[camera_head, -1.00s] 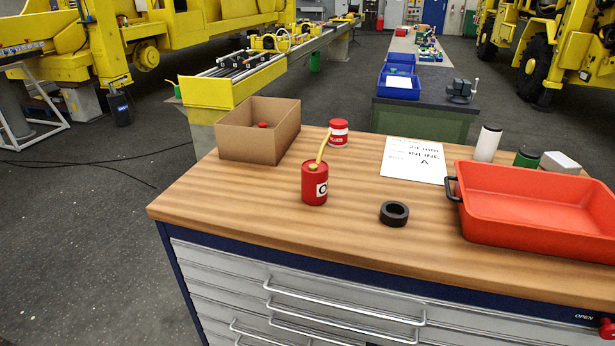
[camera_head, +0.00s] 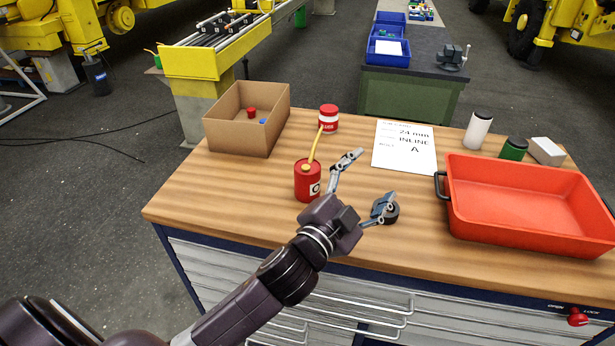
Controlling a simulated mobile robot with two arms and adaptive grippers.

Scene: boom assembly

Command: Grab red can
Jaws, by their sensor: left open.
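A red can with a yellow spout and a white label (camera_head: 307,184) stands upright on the wooden bench top, left of centre. A smaller red can with a white band (camera_head: 328,121) stands behind it. My left gripper (camera_head: 371,178) is open and empty, its fingers spread and pointing up and to the right. It is just right of the spouted can. One finger is beside that can and the other is over the black ring (camera_head: 391,217), partly hiding it. I cannot tell how high the gripper is above the bench. My right gripper is not in view.
An open cardboard box (camera_head: 233,138) with small red and blue items stands at the back left. A printed sheet (camera_head: 405,160) lies at the back.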

